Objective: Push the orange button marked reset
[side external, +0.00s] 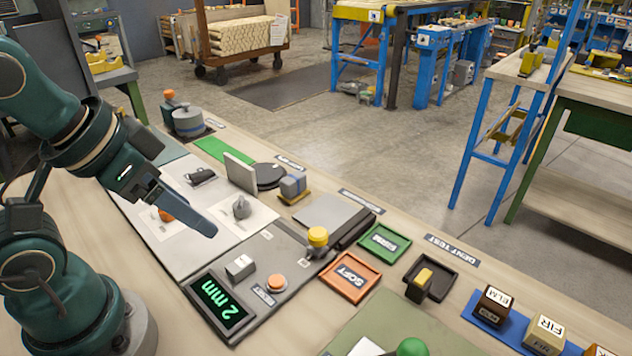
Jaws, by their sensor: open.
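The orange button (277,282) is a small round cap on a pale base, set in the grey panel (262,318) on the bench.
A display (221,302) reading 2 mm and a grey switch (240,267) share the panel. A yellow knob (318,237) stands behind the button. An orange SOFT tray (368,288) and a green tray (402,240) lie right. A grey knob (241,207) stands near my finger.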

